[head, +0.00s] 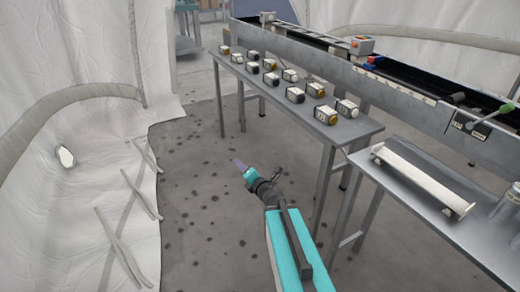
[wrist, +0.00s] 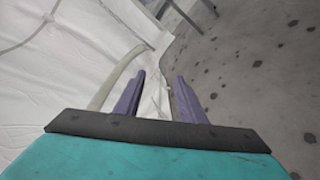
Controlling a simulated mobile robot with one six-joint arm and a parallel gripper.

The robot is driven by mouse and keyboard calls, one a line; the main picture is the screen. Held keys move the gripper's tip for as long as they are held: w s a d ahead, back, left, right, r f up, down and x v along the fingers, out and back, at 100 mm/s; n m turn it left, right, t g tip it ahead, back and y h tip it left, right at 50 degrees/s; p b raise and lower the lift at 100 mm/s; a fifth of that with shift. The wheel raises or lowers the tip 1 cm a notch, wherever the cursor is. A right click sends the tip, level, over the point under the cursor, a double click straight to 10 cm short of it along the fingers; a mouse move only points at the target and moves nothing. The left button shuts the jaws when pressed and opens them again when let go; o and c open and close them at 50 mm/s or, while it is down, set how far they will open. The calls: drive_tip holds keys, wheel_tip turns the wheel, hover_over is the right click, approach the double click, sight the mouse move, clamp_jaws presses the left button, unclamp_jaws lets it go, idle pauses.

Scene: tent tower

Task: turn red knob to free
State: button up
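I cannot clearly make out a red knob in either view. In the head view a lever with a green knob (head: 507,108) stands at the right end of the long rail unit (head: 400,87). A dark knob (head: 457,98) is beside it, close to a small dark label plate. My gripper (head: 240,165) is over the floor, left of the tables and well away from the rail unit. In the wrist view my gripper (wrist: 160,76) has its two purple fingers apart with nothing between them.
A grey table (head: 305,128) with several small white, yellow and dark blocks stands in front of the rail unit. A nearer table (head: 440,225) holds a long white tray (head: 423,178). White tent fabric (head: 70,110) is at the left. The spotted floor (head: 200,220) is clear.

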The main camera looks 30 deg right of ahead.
drive_tip(key=s+a+f+m+g+h+b, duration=0.1)
drive_tip(key=s+a+f+m+g, duration=0.15)
drive_tip(key=f, duration=0.65)
drive_tip(key=s+a+f+m+g, duration=0.1)
drive_tip(key=s+a+f+m, duration=0.3)
drive_tip(key=f, duration=0.5)
drive_tip(key=s+a+f+m+g+h+b, duration=0.1)
drive_tip(key=s+a+f+m+g, duration=0.2)
drive_tip(key=f, duration=0.6)
drive_tip(key=s+a+f+m+g, duration=0.4)
drive_tip(key=s+f+m+g, duration=0.15)
drive_tip(key=s+f, duration=0.8)
drive_tip(key=s+a+m+g+y, duration=0.1)
drive_tip(key=s+a+m+g, duration=0.2)
drive_tip(key=s, duration=0.7)
drive_tip(key=s+a+m+g+y, duration=0.1)
drive_tip(key=s+a+m+g, duration=0.2)
drive_tip(key=s, duration=0.7)
drive_tip(key=m+g, duration=0.2)
drive_tip(key=shift+s+a+f+m+b, duration=0.2)
drive_tip(key=shift+s+f+m+b, duration=0.05)
drive_tip(key=shift+f+m+b, duration=0.1)
